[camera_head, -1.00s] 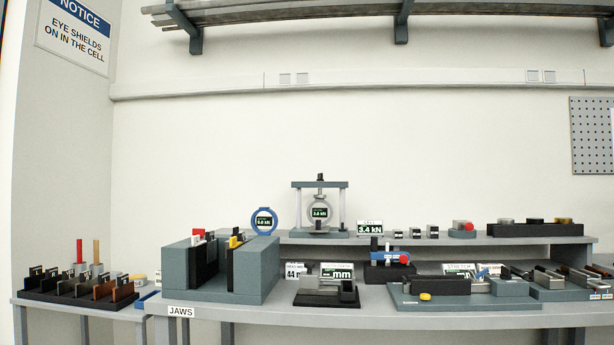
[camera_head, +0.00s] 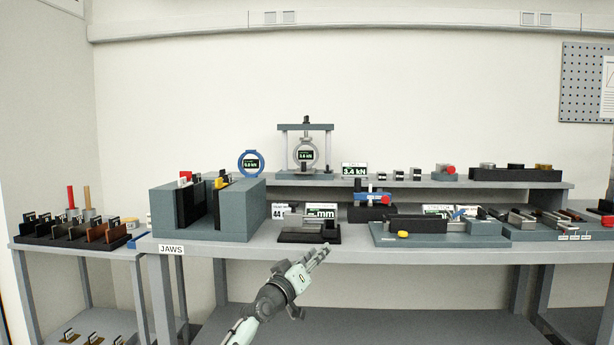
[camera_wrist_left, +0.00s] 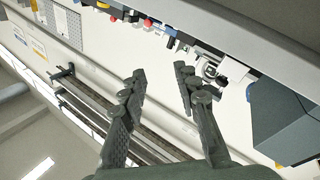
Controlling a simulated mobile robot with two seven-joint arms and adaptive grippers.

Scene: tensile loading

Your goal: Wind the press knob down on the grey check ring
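The grey check ring (camera_head: 305,152) stands upright inside a small press frame (camera_head: 331,150) on the raised back shelf. Its dial reads a kN value too small to read surely. The dark press knob (camera_head: 306,120) sticks up above the frame's top bar. My left gripper (camera_head: 324,250) is in front of the bench, low and well short of the press, touching nothing. In the left wrist view its two fingers (camera_wrist_left: 160,72) are spread with nothing between them. The press and ring (camera_wrist_left: 211,69) show there beyond one fingertip. My right gripper is not in view.
A blue ring gauge (camera_head: 250,173) stands left of the press and a 3.4 kN display (camera_head: 354,171) right of it. A large grey jaws block (camera_head: 241,214) is at the bench's left. A black-based fixture (camera_head: 308,236) lies before the shelf. Space above the press is clear.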

